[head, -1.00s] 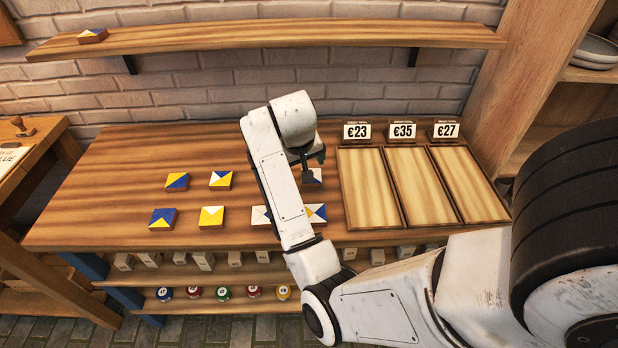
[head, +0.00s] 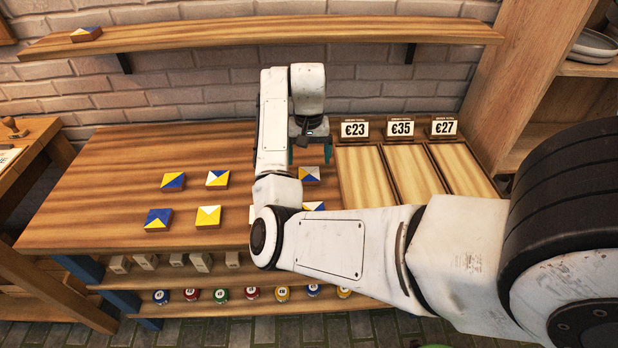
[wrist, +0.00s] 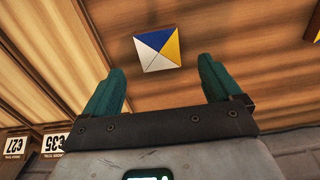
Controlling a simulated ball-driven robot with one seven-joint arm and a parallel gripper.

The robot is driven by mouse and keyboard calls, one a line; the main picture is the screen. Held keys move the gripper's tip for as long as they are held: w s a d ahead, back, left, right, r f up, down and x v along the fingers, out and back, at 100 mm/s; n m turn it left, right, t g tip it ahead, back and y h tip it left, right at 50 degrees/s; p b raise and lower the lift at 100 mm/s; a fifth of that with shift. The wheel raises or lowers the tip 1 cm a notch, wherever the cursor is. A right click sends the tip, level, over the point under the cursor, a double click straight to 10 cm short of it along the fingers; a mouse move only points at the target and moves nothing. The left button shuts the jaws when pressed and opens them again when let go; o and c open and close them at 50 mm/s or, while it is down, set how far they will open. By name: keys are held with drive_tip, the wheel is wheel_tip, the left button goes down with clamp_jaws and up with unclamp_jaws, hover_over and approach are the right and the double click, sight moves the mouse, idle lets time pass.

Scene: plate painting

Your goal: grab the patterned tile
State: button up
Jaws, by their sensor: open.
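Several patterned tiles in blue, yellow and white lie on the table. The one nearest my gripper is a tile (head: 309,174) with white, blue and yellow triangles, just in front of the fingers in the head view. What looks like the same tile (wrist: 157,49) shows in the wrist view, beyond the gap between my fingertips and apart from them. My gripper (head: 308,154) points down, open and empty, with teal fingers; it also shows in the wrist view (wrist: 160,65). A tile below (head: 314,206) is partly hidden by my arm.
Other tiles lie to the left, such as a blue-and-yellow tile (head: 173,181) and a white-and-yellow tile (head: 208,216). Three trays with price signs (head: 400,127) stand at the right. A shelf (head: 250,36) bearing one tile (head: 86,33) runs along the wall.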

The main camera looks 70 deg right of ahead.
sight(309, 172)
drive_tip(key=shift+f, duration=2.7)
drive_tip(key=c, duration=1.2)
